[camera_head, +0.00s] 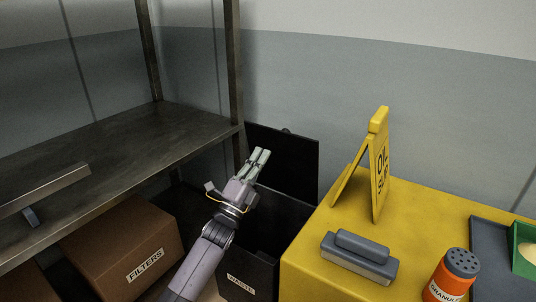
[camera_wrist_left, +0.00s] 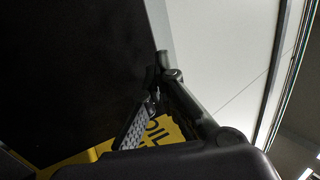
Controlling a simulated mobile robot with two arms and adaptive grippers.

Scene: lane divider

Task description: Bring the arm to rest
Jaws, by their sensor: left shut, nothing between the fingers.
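My left gripper (camera_head: 259,158) is shut and empty in the head view. It is raised above the open black waste bin (camera_head: 247,274), in front of the bin's upright dark lid (camera_head: 285,158). In the left wrist view the gripper's dark fingers (camera_wrist_left: 158,62) come together, with the dark panel to their left and a bit of yellow sign (camera_wrist_left: 158,135) behind them. My left arm comes up from the bottom of the head view. My right gripper shows in neither view.
A metal shelf (camera_head: 90,160) stands at left, with a box marked FILTERS (camera_head: 125,245) under it. At right, a yellow surface (camera_head: 310,262) carries a yellow folding sign (camera_head: 379,170), a grey brush-like block (camera_head: 360,257), an orange canister (camera_head: 447,280) and a dark tray (camera_head: 490,240).

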